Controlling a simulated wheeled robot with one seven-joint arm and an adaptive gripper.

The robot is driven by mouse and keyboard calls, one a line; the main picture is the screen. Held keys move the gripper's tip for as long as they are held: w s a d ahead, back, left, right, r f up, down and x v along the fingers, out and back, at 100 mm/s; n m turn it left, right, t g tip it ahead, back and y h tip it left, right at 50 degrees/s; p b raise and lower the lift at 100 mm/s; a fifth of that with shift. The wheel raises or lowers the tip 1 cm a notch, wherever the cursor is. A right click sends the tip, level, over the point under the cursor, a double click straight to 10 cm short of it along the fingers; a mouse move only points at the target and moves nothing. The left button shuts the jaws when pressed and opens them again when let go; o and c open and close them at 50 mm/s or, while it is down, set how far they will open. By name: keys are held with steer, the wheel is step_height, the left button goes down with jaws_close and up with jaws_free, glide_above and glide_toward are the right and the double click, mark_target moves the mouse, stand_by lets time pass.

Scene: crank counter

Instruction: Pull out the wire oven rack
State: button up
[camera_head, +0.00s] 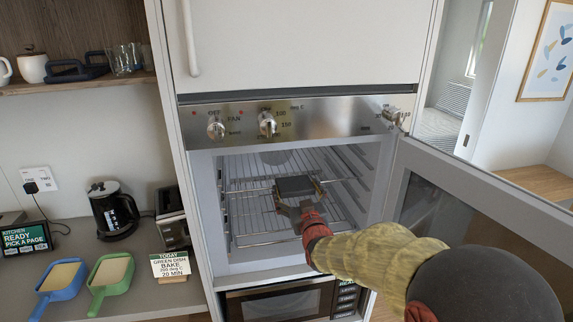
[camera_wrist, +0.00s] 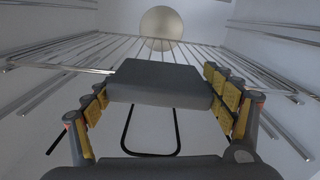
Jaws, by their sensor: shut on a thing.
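The wire oven rack (camera_head: 247,207) lies inside the open oven, its bars running back into the cavity. The rack also shows in the wrist view (camera_wrist: 85,52) behind a dark grey block (camera_wrist: 160,82). In the head view this block (camera_head: 296,186) sits over the rack. My gripper (camera_head: 299,203) reaches into the oven. In the wrist view its fingers (camera_wrist: 166,98) stand on both sides of the block, shut on it. A thin black loop (camera_wrist: 180,135) hangs below the block. How the block joins the rack is hidden.
The oven door (camera_head: 487,195) stands open at the right, close to my arm. Side rails line the cavity. Knobs (camera_head: 267,123) are on the panel above. A kettle (camera_head: 113,210), a blue dish (camera_head: 62,279), a green dish (camera_head: 110,273) and a sign (camera_head: 170,265) stand on the left counter.

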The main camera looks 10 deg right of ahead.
steer(key=shift+s+f, duration=0.1)
steer(key=shift+f, duration=0.1)
stand_by(0.3)
steer(key=shift+s, duration=0.1)
